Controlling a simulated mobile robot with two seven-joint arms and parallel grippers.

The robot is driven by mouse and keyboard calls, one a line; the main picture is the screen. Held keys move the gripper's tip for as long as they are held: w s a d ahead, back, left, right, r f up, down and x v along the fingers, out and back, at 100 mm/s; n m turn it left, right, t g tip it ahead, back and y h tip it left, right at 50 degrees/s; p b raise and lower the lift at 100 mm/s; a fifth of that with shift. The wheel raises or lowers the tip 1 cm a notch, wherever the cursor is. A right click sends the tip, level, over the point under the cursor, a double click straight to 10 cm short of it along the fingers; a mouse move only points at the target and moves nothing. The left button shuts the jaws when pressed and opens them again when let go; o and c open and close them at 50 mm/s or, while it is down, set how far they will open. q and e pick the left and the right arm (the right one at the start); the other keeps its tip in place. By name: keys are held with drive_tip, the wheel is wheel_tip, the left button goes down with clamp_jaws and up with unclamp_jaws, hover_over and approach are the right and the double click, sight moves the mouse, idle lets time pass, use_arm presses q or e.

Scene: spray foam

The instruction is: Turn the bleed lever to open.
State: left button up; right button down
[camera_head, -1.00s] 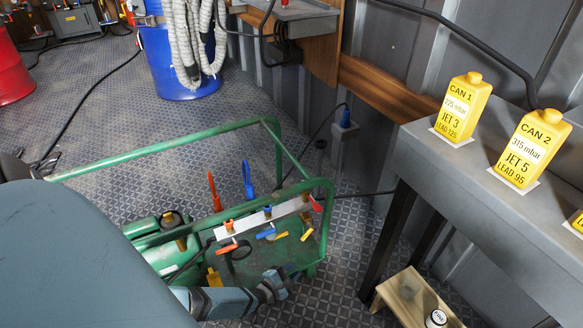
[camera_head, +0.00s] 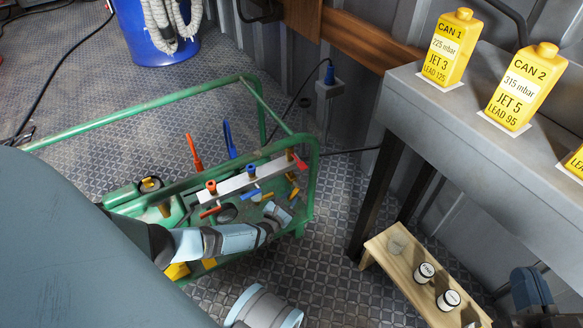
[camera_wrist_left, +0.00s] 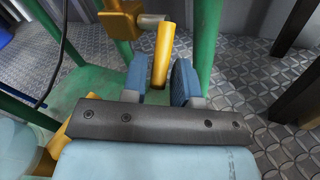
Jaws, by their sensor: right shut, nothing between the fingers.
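The green-framed machine (camera_head: 311,190) carries a pale manifold bar (camera_head: 232,184) with red, blue and yellow levers. A yellow lever (camera_head: 294,192) sits at the bar's right end; I cannot read any label marking it as the bleed lever. In the left wrist view, a yellow lever (camera_wrist_left: 161,50) hangs below a brass-coloured valve body (camera_wrist_left: 120,24). My left gripper (camera_head: 281,211) is at the bar's right end. Its blue fingers (camera_wrist_left: 160,82) stand apart on either side of the lever, with a narrow gap visible. My right gripper (camera_head: 531,290) is shut and empty at lower right, away from the machine.
A wooden stool (camera_head: 400,277) with small jars stands right of the machine. A grey bench (camera_head: 430,100) with yellow cans is above it. Green frame tubes surround the levers. A blue drum (camera_head: 150,45) stands at the back.

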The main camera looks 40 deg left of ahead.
use_arm(q)
drive_tip(key=shift+w, duration=0.75)
use_arm(e)
drive_tip(key=shift+d+r+n+y, duration=0.15)
drive_tip(key=shift+r+n+y, duration=0.15)
drive_tip(key=shift+r, duration=0.05)
use_arm(q)
clamp_jaws()
use_arm(e)
drive_tip(key=shift+w+f, duration=0.1)
drive_tip(key=shift+f, duration=0.1)
use_arm(q)
drive_tip(key=shift+w, duration=0.1)
drive_tip(key=shift+w+a+f+n+t, duration=0.25)
drive_tip(key=shift+w+n+t, duration=0.2)
drive_tip(key=shift+t, duration=0.35)
drive_tip(key=shift+n+y, duration=0.25)
drive_tip(key=shift+y, duration=0.05)
use_arm(e)
drive_tip(key=shift+r, duration=0.1)
use_arm(q)
drive_tip(key=shift+d+t, duration=0.1)
drive_tip(key=shift+t, duration=0.2)
drive_tip(key=shift+s+d, duration=0.15)
drive_tip(key=shift+s, duration=0.05)
